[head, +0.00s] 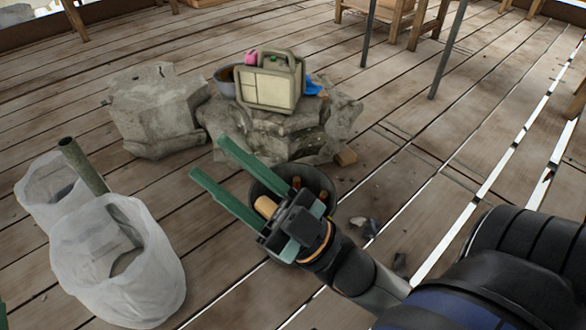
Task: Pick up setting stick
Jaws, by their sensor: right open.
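My right gripper (207,155) is open, with its two long green fingers spread and pointing to the upper left. Nothing shows between the fingers. The gripper hangs over a dark bucket (262,185), hiding part of it. Several items stand in the bucket, including a thick tan wooden piece (266,206) beside the gripper's palm and smaller reddish and yellowish ends to its right. I cannot tell which of these, if any, is the setting stick. A small green sliver at the lower left edge may be my left gripper; its jaws do not show.
A stone block (285,128) carries a beige jerrycan (268,88), a grey bowl and a blue item. Another stone (158,110) stands left of it. Two white sacks (115,265) sit at left, one near a pipe (82,165). Plank floor (400,130) is mostly clear at right.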

